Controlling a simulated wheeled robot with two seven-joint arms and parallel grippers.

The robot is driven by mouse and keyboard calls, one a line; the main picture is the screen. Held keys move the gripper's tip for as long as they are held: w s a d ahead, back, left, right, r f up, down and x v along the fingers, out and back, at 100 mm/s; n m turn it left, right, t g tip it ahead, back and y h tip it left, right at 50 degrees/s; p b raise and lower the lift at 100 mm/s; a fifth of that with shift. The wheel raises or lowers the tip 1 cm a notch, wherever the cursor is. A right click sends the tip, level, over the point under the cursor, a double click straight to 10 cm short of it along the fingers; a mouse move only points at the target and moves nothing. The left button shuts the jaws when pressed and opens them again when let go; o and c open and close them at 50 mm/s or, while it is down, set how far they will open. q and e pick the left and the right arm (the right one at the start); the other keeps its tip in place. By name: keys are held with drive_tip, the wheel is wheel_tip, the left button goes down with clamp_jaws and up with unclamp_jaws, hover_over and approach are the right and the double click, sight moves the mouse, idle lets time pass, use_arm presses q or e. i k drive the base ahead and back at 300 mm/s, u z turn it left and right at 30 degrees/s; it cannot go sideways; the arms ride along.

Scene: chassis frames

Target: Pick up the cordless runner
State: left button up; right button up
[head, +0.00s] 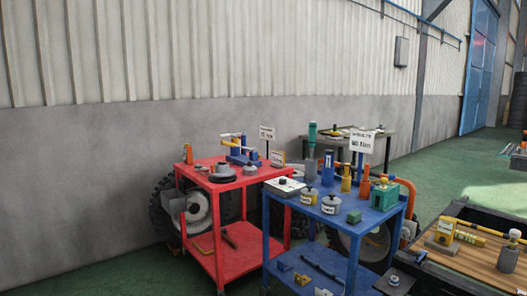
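No item is clearly recognisable as the cordless runner at this size. A tall teal-topped upright tool (312,134) stands at the back left of the blue cart (334,225). A green blocky item (384,196) sits at that cart's right end. I cannot tell whether any of these is the runner. Neither of my grippers is in view.
A red cart (236,181) with several parts and tools stands left of the blue cart, close beside it. A dark bench (470,212) fills the lower right corner. A table (400,140) stands behind. Green floor (110,272) is clear at the lower left.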

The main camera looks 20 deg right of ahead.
sight(312, 137)
drive_tip(key=z, duration=0.6)
drive_tip(key=i, duration=0.9)
drive_tip(key=z, duration=0.6)
drive_tip(key=i, duration=1.65)
drive_tip(key=u, duration=0.4)
